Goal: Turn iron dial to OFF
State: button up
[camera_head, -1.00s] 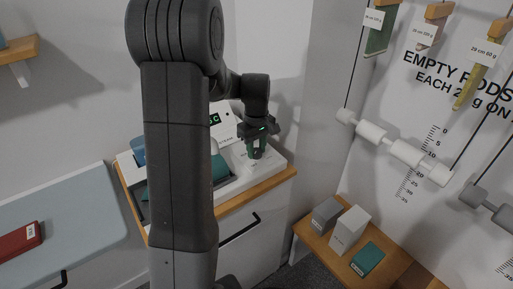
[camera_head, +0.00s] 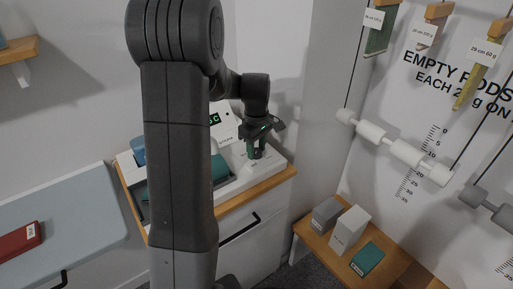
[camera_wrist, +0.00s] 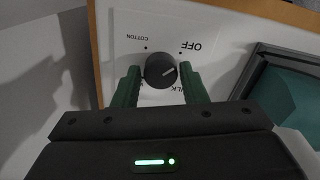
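The iron dial (camera_wrist: 160,70) is a round dark knob on a white panel, seen in the wrist view. Its light pointer line points right and slightly up, between the dot by the OFF label (camera_wrist: 201,46) and the partly hidden SILK label (camera_wrist: 181,87). The COTTON label (camera_wrist: 143,37) is at the upper left. My gripper (camera_wrist: 160,82) has its two green fingers on either side of the dial, with narrow gaps that look open. In the head view my gripper (camera_head: 257,150) points down over the white panel's right part; the dial is hidden there.
A green display (camera_head: 214,118) stands behind the panel. A teal pad in a dark frame (camera_wrist: 290,80) lies right of the dial in the wrist view. The wall (camera_head: 300,100) is close on the right. A wooden shelf with blocks (camera_head: 335,258) is lower right.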

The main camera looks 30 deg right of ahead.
aim_at(257, 150)
jog(key=shift+o, duration=1.1)
notch_tip(257, 150, up, 14)
jog(key=shift+f, duration=0.2)
notch_tip(257, 150, down, 14)
jog(key=shift+r, duration=0.15)
dwell(0.3)
